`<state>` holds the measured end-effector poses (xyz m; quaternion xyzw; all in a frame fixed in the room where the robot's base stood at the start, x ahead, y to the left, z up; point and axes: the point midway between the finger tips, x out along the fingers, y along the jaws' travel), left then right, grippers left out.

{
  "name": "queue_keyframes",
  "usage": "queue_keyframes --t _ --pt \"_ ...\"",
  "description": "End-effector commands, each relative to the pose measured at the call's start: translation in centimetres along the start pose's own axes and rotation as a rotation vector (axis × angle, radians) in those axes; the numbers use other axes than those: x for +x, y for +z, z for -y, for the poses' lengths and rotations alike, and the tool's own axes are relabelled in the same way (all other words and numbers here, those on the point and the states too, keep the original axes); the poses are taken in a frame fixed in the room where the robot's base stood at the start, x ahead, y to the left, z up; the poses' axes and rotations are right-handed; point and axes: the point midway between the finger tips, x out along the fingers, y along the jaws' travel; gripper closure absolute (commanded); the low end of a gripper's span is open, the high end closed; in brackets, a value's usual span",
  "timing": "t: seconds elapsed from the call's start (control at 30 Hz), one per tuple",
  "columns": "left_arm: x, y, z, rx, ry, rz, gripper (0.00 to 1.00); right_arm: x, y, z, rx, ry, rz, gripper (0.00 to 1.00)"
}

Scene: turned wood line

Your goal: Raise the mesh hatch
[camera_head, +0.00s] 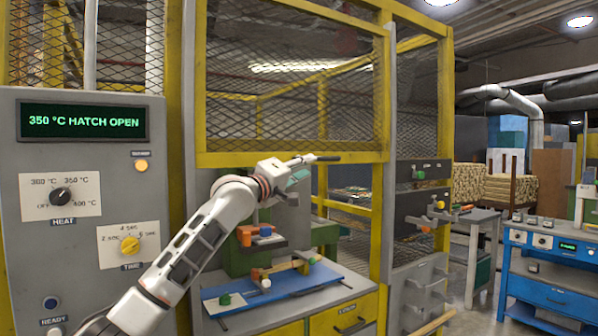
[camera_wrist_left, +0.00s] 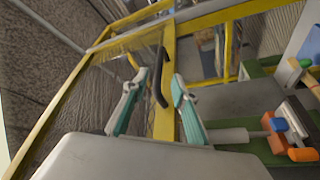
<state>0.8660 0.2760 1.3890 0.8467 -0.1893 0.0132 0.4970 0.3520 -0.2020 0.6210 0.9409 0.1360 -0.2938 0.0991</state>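The mesh hatch (camera_head: 225,159) is a yellow-framed wire panel at the centre of the head view. Its lower rail is above the work table, with an open gap below it. A dark bar handle (camera_head: 325,158) sits at that rail. My left gripper (camera_head: 298,168) is at the rail beside the handle. In the left wrist view its two teal fingers (camera_wrist_left: 157,88) are apart, and the dark curved handle (camera_wrist_left: 159,78) shows between or just beyond them; contact cannot be told. My right gripper is in neither view.
A grey control panel (camera_head: 85,185) at left reads "350 °C HATCH OPEN". Below the hatch, a table carries a blue board (camera_head: 225,302) and small coloured clamps. A blue bench (camera_head: 555,294) is far right.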

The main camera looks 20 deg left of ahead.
Motion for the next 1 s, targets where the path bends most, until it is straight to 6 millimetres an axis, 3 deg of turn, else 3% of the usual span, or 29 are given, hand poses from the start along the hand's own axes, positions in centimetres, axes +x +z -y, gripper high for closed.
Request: queue_keyframes --t 0.3,0.8,0.9,1.0 --pt "-2.3 0.0 0.0 0.001 -0.001 0.000 0.72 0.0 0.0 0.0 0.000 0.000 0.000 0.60" --pt "-2.4 0.1 0.2 0.002 -0.002 0.001 0.72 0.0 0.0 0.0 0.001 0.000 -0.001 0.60" --pt "-2.4 1.4 1.6 0.016 -0.014 0.011 0.72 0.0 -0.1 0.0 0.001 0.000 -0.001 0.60" --pt "-2.7 4.2 5.2 0.056 -0.043 0.033 0.72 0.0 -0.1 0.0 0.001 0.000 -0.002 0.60"
